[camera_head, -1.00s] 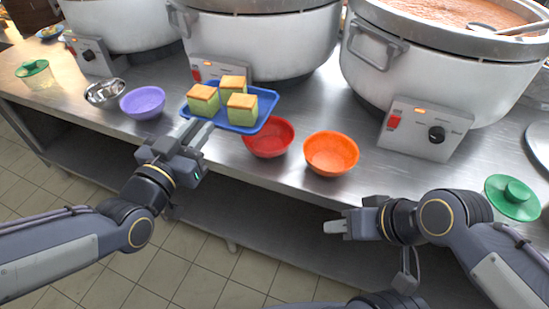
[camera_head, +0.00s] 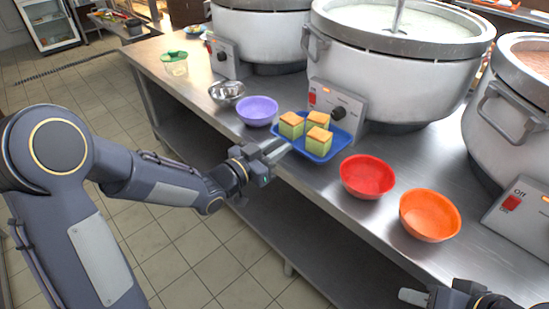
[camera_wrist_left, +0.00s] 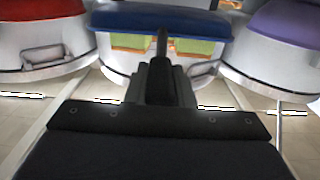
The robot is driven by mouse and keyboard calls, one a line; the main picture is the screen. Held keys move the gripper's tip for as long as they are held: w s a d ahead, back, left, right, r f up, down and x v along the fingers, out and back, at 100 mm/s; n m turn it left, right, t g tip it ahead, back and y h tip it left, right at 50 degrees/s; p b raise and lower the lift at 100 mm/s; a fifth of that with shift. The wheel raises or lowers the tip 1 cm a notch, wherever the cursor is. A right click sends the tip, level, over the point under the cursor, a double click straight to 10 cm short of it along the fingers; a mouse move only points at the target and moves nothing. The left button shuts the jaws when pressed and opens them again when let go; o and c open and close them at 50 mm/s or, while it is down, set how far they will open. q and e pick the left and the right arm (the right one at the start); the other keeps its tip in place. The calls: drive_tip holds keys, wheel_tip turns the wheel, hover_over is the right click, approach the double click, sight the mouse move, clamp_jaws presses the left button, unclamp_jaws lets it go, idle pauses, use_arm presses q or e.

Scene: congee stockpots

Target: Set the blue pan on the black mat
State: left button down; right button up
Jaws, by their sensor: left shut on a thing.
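The blue pan (camera_head: 342,136) is a shallow rectangular tray with three green cake cubes with orange tops (camera_head: 318,138) in it. It is level at the front edge of the steel counter; I cannot tell whether it rests there or is slightly raised. My left gripper (camera_head: 282,148) is shut on the pan's near left rim. In the left wrist view the gripper (camera_wrist_left: 161,45) meets the blue pan (camera_wrist_left: 120,22). My right gripper (camera_head: 411,297) shows only partly at the bottom edge, below the orange bowl; its jaw state is unclear. I see no black mat.
A purple bowl (camera_head: 257,110) and a metal bowl (camera_head: 227,92) stand left of the pan. A red bowl (camera_head: 367,176) and an orange bowl (camera_head: 430,214) stand to its right. Large stockpots (camera_head: 400,80) line the back.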

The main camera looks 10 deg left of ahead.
use_arm(q)
drive_tip(key=shift+w+a+f, duration=0.25)
drive_tip(key=shift+w+f, duration=0.15)
drive_tip(key=shift+f, duration=0.1)
drive_tip(key=shift+w+a+f, duration=0.1)
drive_tip(key=shift+w+f, duration=0.05)
drive_tip(key=shift+f, duration=1.55)
drive_tip(key=shift+f+b, duration=0.1)
drive_tip(key=shift+b, duration=0.25)
drive_tip(key=shift+f, duration=0.1)
drive_tip(key=c, duration=1.3)
unclamp_jaws()
drive_tip(key=shift+o, duration=0.2)
